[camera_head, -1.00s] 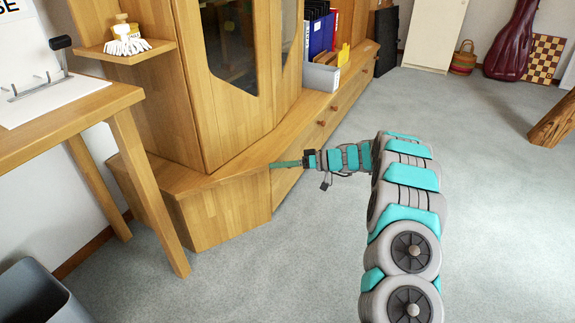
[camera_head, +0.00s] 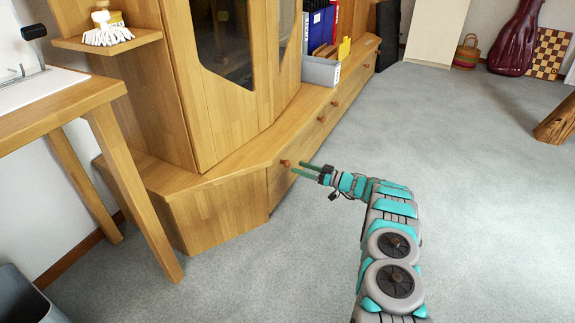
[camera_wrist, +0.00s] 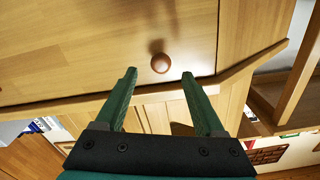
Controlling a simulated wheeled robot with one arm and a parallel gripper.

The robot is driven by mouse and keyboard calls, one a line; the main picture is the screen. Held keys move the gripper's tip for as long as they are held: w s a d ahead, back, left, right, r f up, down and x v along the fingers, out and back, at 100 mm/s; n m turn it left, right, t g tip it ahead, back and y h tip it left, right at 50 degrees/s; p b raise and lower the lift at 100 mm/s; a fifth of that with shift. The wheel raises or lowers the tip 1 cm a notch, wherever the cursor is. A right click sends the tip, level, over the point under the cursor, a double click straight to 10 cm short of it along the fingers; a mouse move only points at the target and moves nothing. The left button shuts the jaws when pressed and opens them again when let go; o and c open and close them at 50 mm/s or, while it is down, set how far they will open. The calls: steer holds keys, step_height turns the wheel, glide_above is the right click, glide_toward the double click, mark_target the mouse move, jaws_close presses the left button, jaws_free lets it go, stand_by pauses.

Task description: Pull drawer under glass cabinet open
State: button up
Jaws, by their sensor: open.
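The wooden glass cabinet (camera_head: 180,75) stands at the left on a low wooden base. Beneath it is a drawer front (camera_head: 282,184) with a round brown knob (camera_head: 285,163), and the drawer looks shut. My gripper (camera_head: 297,169) is open and empty, its two green fingers pointing at the knob from the right, just short of it. In the wrist view, the knob (camera_wrist: 160,63) shows against the drawer front (camera_wrist: 70,45), just beyond and roughly centred between the fingertips of my gripper (camera_wrist: 159,75).
More drawers with knobs (camera_head: 335,103) run along the base towards the back. A grey box (camera_head: 320,71) and binders stand on top. A wooden table (camera_head: 60,105) and dark bin (camera_head: 25,297) are at the left. The grey carpet (camera_head: 470,180) to the right is clear.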

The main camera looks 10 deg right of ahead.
mark_target(290, 165)
steer(key=x, duration=0.5)
steer(key=shift+a+f, duration=0.15)
steer(key=shift+w+a+b, duration=0.3)
steer(key=shift+w+a, duration=0.05)
steer(key=shift+a, duration=0.15)
jaws_close()
stand_by(0.8)
